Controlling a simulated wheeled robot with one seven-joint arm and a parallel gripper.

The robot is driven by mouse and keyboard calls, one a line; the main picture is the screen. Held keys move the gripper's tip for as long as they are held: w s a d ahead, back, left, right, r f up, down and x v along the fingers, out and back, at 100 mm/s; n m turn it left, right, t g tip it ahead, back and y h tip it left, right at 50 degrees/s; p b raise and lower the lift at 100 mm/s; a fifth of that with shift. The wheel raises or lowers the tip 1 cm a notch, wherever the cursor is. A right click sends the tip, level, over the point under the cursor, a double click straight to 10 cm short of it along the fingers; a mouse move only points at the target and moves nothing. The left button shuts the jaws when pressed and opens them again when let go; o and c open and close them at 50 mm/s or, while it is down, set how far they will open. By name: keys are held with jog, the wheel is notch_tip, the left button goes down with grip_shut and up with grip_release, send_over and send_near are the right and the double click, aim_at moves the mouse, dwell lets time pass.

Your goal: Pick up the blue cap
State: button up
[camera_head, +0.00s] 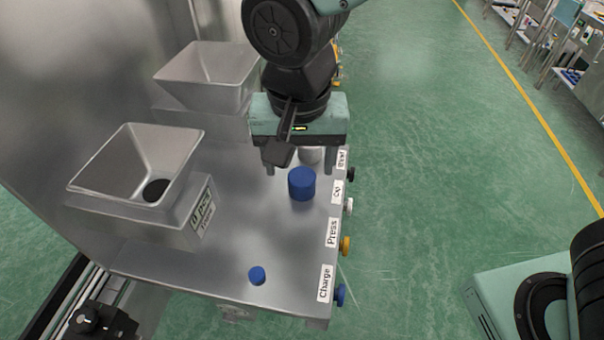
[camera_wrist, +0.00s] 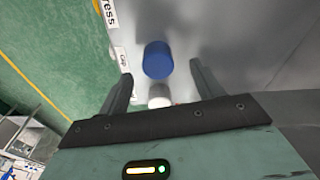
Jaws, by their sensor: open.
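A blue cylindrical cap (camera_head: 302,184) stands upright on the metal bench by the label that looks like "Cap". In the wrist view the blue cap (camera_wrist: 158,60) lies ahead, between the lines of the two fingers. My gripper (camera_head: 299,170) is open and empty, above the bench and just behind the cap. In the wrist view my gripper (camera_wrist: 161,73) has its fingers spread on either side, with the cap near the tips. Whether the fingers are level with the cap is hard to tell.
A whitish cylinder (camera_head: 311,155) stands just behind the cap, partly hidden under my gripper. Two metal hoppers (camera_head: 130,160) (camera_head: 205,72) stand at the left. Coloured knobs (camera_head: 346,246) line the bench's right edge. Bare bench (camera_head: 225,255) lies in front of the cap.

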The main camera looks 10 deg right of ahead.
aim_at(302, 175)
jog(key=shift+w+d+f+p, duration=0.2)
jog(key=shift+f+p, duration=0.2)
jog(key=shift+f, duration=0.7)
jog(key=shift+w+d+f+p, duration=0.15)
jog(key=shift+f+p, duration=0.25)
jog(key=shift+f, duration=0.7)
jog(key=shift+a, duration=0.1)
jog(key=c, duration=1)
jog(key=shift+c, duration=0.2)
jog(key=shift+r, duration=0.15)
